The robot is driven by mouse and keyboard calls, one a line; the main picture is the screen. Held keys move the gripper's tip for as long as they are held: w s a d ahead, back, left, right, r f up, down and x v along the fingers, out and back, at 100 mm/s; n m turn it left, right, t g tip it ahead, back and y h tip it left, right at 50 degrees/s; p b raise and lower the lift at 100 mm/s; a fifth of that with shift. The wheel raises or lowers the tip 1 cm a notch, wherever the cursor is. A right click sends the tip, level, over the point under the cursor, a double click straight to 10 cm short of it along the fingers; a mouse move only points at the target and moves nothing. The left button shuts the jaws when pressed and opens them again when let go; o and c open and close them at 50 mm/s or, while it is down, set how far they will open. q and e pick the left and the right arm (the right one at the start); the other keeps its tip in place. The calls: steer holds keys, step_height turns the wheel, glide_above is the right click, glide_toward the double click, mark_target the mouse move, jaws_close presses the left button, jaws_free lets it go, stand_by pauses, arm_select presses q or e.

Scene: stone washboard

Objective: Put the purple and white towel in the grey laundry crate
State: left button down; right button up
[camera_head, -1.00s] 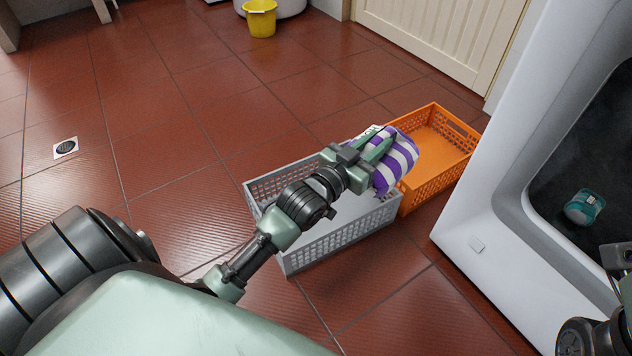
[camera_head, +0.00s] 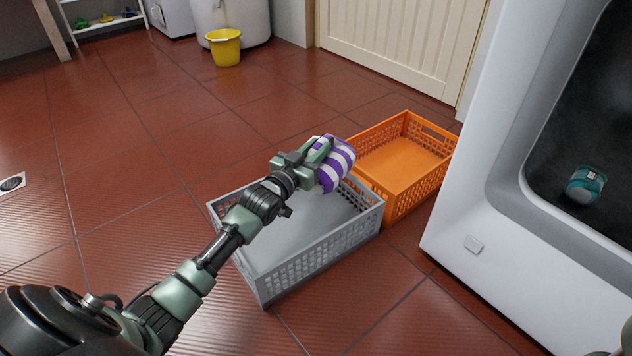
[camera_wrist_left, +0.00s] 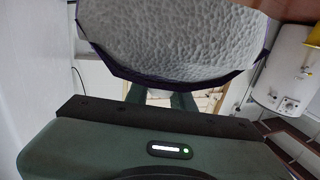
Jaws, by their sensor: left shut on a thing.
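The purple and white striped towel (camera_head: 336,164) is bunched in my left gripper (camera_head: 318,152), which is shut on it. In the head view the towel shows over the far right part of the grey laundry crate (camera_head: 322,252), near the orange crate's side. The exact height above the crate is hard to tell. The crate's visible floor is bare. In the left wrist view a pale, textured part of the towel (camera_wrist_left: 180,40) with a dark edge fills the top and hides most of the fingers. My right gripper is not clearly seen.
An empty orange crate (camera_head: 405,165) stands against the grey crate's far right side. A yellow bucket (camera_head: 224,48) stands at the back.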

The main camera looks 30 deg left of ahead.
arm_select(q)
step_height(320, 180, down, 7)
steer(key=b, duration=0.4)
steer(key=shift+r, duration=0.45)
steer(key=shift+f, duration=0.65)
steer(key=c, duration=1.2)
jaws_free()
